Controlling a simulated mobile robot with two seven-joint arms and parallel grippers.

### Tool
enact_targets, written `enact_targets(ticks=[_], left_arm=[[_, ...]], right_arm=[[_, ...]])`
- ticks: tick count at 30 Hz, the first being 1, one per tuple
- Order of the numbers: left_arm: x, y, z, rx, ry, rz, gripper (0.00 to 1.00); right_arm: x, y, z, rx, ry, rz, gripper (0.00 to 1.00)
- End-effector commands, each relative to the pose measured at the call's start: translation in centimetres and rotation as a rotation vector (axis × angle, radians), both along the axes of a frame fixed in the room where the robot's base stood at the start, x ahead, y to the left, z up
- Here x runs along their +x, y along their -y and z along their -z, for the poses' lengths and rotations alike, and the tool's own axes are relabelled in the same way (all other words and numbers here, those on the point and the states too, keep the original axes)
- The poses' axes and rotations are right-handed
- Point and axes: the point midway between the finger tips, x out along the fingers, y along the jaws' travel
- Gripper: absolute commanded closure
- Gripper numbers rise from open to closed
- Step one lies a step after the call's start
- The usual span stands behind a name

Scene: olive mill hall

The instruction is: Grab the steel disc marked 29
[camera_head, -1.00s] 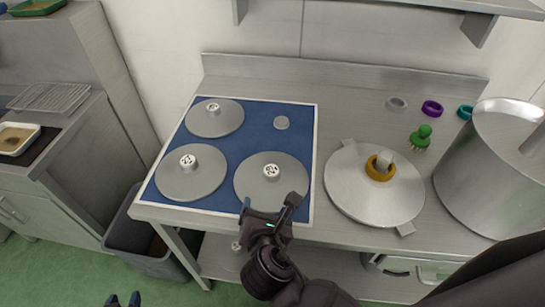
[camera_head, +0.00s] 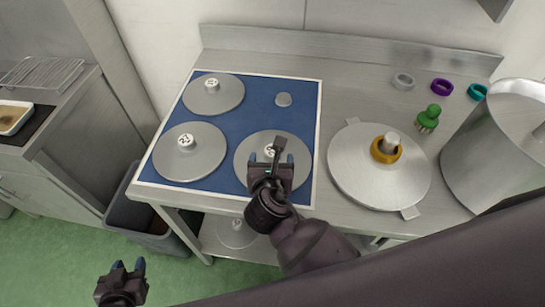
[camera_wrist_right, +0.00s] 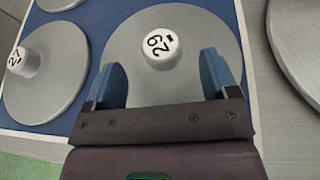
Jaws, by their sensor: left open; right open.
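The steel disc marked 29 (camera_head: 244,163) lies on the blue mat at its front right. It also shows in the right wrist view (camera_wrist_right: 128,50), with its white knob (camera_wrist_right: 160,48) reading 29. My right gripper (camera_head: 270,160) is over this disc, open, its blue fingertips either side of and just short of the knob in the wrist view. The fingers and wrist hide part of the disc in the head view. My left gripper (camera_head: 128,266) is open and empty, low at the lower left, away from the table.
A large lid (camera_head: 370,185) with a yellow ring (camera_head: 376,152), a green brush (camera_head: 428,118) and a steel pot (camera_head: 490,150) stand to the right.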

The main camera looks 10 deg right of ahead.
Motion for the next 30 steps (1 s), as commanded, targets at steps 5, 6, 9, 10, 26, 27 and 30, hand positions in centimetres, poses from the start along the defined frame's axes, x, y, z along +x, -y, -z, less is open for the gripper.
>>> enact_targets(ticks=[5,6,9,10,26,27,30], left_arm=[[0.2,0.0,0.3,-0.001,0.003,0.001,0.57],[0.2,0.0,0.3,-0.001,0.004,0.001,0.57],[0.3,0.1,0.3,0.000,0.006,0.002,0.57],[0.3,0.1,0.3,0.000,0.006,0.002,0.57],[0.1,0.1,0.4,-0.002,0.002,0.000,0.57],[0.0,0.1,0.4,-0.002,0.001,-0.001,0.57],[-0.1,0.0,0.6,-0.002,-0.003,-0.001,0.57]], right_arm=[[2.2,0.7,1.1,0.000,0.000,0.001,0.20],[2.6,0.8,1.2,0.000,0.000,0.001,0.20],[3.1,1.0,1.5,0.000,-0.001,0.000,0.20],[3.2,1.0,1.6,0.000,-0.001,0.000,0.20],[3.2,1.0,1.5,0.000,-0.001,0.000,0.66],[3.2,1.0,1.5,0.000,-0.001,0.000,0.72],[3.2,1.1,1.5,0.000,-0.001,0.000,0.87]])
